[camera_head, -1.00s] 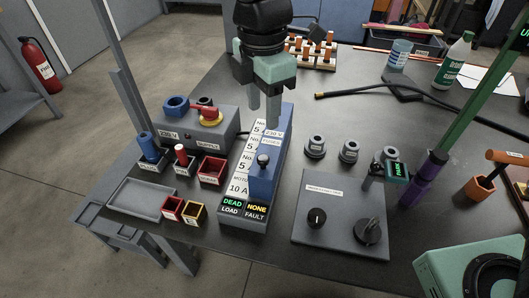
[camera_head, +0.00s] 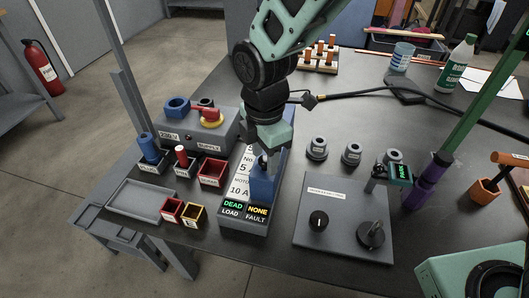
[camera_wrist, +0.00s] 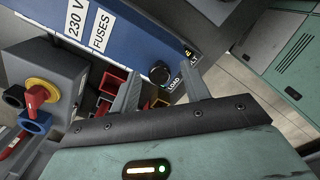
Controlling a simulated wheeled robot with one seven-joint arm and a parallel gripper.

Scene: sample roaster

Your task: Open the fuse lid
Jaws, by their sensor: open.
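The blue fuse lid (camera_head: 262,189) lies shut on the grey fuse box in the head view, with my gripper over its upper part. In the wrist view the lid (camera_wrist: 105,38) carries the labels "230 V" and "FUSES". Its black round knob (camera_wrist: 159,72) shows near the lid's edge in that view; in the head view my gripper mostly hides it. My gripper (camera_wrist: 160,80) is open, one finger on each side of the knob in the wrist picture. I cannot tell whether the fingers touch it. My gripper (camera_head: 268,160) points down in the head view.
Left of the box are a supply unit (camera_head: 195,135) with a red-and-yellow switch, small bins and a grey tray (camera_head: 142,200). On the right are a panel with knobs (camera_head: 342,215) and several grey round parts (camera_head: 317,148).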

